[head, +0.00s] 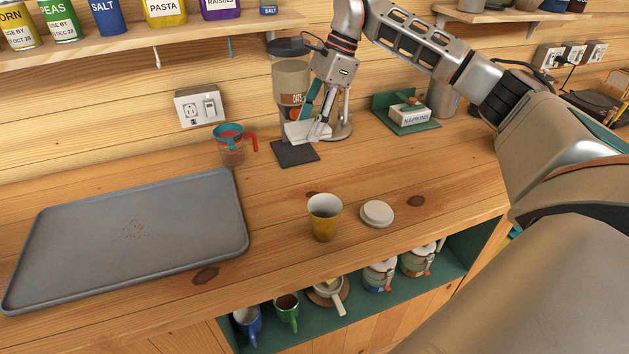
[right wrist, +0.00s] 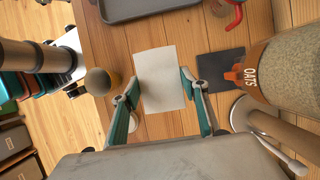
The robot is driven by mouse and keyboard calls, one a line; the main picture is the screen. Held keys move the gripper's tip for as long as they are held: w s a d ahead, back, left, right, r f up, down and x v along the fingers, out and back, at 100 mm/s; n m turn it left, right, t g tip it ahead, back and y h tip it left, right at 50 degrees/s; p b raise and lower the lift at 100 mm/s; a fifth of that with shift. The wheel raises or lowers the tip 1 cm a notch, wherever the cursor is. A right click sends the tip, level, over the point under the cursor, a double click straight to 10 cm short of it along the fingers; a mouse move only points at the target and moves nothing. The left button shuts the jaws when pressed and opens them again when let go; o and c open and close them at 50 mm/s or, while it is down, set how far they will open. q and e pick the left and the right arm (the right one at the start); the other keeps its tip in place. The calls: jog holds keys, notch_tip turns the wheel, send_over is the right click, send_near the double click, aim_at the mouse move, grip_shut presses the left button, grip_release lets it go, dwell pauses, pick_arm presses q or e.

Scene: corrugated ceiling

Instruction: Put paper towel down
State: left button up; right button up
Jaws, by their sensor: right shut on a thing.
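The paper towel is a flat white sheet that shows in the right wrist view (right wrist: 160,68) between my two fingers. In the head view the paper towel (head: 298,131) is a small white shape at the fingertips, over or beside a dark square mat (head: 296,154). My right gripper (head: 319,129) is shut on the paper towel, above the back of the counter, in front of the oats jar (head: 291,78). The fingers in the right wrist view (right wrist: 158,88) stand on both sides of the sheet. I cannot tell whether the sheet touches the counter. My left gripper is not in view.
A grey tray (head: 130,283) fills the left of the counter. A yellow cup (head: 324,222) and a round lid (head: 377,213) stand near the front edge. A napkin holder (head: 407,116) is to the right.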

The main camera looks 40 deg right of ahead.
aim_at(306, 188)
notch_tip(306, 188, down, 17)
jog(key=shift+r, duration=0.15)
dwell(0.4)
jog(key=o, duration=1)
jog(key=v, duration=1.2)
